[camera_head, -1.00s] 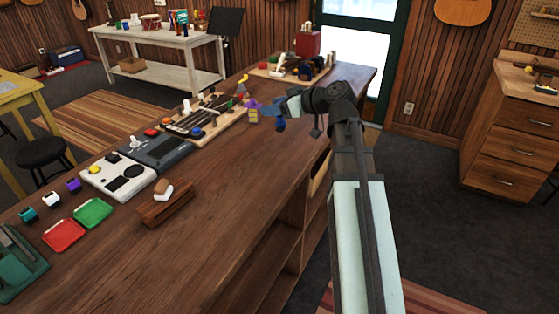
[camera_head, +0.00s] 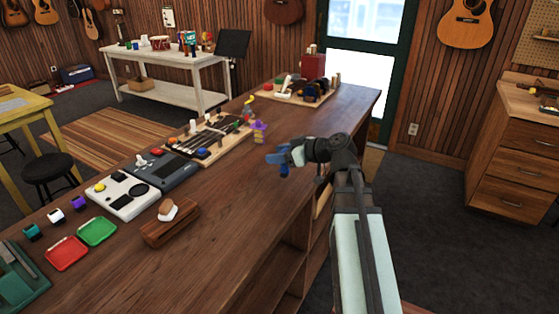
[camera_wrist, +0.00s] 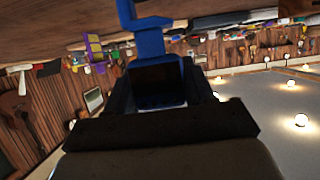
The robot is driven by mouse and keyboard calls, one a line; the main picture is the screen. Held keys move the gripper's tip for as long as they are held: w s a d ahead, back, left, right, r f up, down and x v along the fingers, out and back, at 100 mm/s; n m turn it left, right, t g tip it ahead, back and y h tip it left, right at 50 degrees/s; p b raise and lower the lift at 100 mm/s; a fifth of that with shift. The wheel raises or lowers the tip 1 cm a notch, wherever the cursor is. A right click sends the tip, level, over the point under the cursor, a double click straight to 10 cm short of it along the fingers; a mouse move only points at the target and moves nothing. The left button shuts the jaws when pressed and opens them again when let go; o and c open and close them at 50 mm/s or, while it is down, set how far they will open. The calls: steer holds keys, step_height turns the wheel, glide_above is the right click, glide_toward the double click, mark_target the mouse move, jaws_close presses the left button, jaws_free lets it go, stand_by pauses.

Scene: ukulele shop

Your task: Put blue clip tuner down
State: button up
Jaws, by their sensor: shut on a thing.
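The blue clip tuner (camera_head: 283,168) is held at the end of my gripper (camera_head: 288,158), above the right part of the long wooden counter (camera_head: 235,215). In the wrist view the blue tuner (camera_wrist: 147,42) sticks out from between the dark fingers of my gripper (camera_wrist: 158,85). The fingers are shut on it. I cannot tell exactly how far the tuner is above the counter, but no contact shows.
Left of the gripper are a purple and yellow figure (camera_head: 259,132), a wooden board with a fretboard (camera_head: 215,138), a dark grey device (camera_head: 166,170) and a white device (camera_head: 122,196). Red (camera_head: 67,253) and green (camera_head: 97,231) trays lie near left. The counter's front middle is clear.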

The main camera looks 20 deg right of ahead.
steer(key=shift+f, duration=1.1)
steer(key=shift+f, duration=0.15)
steer(key=o, duration=1)
steer(key=shift+r, duration=0.2)
steer(key=v, duration=1.2)
